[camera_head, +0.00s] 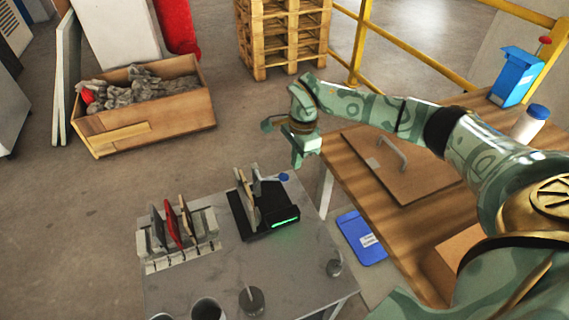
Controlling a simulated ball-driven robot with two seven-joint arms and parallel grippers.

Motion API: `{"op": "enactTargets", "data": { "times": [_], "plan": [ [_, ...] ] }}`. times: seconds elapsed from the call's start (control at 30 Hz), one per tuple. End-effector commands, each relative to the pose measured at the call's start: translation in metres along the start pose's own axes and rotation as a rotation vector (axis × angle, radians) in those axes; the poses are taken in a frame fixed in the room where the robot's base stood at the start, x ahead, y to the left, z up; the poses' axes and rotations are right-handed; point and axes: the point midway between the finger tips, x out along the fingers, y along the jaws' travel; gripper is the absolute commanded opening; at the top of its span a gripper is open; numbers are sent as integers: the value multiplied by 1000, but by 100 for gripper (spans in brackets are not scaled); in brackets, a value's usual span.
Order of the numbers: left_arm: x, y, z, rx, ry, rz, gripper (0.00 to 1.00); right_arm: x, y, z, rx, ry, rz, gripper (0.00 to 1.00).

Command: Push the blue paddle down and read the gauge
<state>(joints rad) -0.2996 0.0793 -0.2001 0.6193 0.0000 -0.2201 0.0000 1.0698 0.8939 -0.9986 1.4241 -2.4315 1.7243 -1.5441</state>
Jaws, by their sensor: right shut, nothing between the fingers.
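The blue paddle (284,177) is a small blue disc at the right side of the black test device, near the far edge of the grey table. The device (262,225) holds an upright tan tile (247,200) and has a green lit display (285,223), too small to read. My right gripper (303,156) is shut and empty, in the air above and beyond the blue paddle, apart from it in the picture. My left gripper is not in view.
A rack (180,256) with several upright tiles, one red, stands left on the grey table (185,290). Cups stand at its front. A wooden table (345,160) with a handled board (385,172) lies right. A blue clipboard (358,235) lies below. A rubble crate (150,131) stands far left.

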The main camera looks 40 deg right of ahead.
Motion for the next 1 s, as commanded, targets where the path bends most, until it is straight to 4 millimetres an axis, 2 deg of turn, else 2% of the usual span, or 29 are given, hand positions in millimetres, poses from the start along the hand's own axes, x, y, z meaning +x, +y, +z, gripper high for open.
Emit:
{"op": "enactTargets", "data": {
  "times": [0.23, 0.37, 0.47, 0.8, 1.0],
  "plan": [
    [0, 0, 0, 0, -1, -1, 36, 0, 0, 1, -1, 0, 1, 0],
    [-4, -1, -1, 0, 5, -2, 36, -12, 0, 1, -1, 0, -2, 0],
    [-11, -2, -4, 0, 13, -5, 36, -31, 0, 0, -1, 1, -5, 0],
    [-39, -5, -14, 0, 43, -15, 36, -115, -1, 1, -1, 0, -6, 0],
    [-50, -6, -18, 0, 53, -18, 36, -148, 0, 1, 0, 1, -2, 0]
  ]
}}
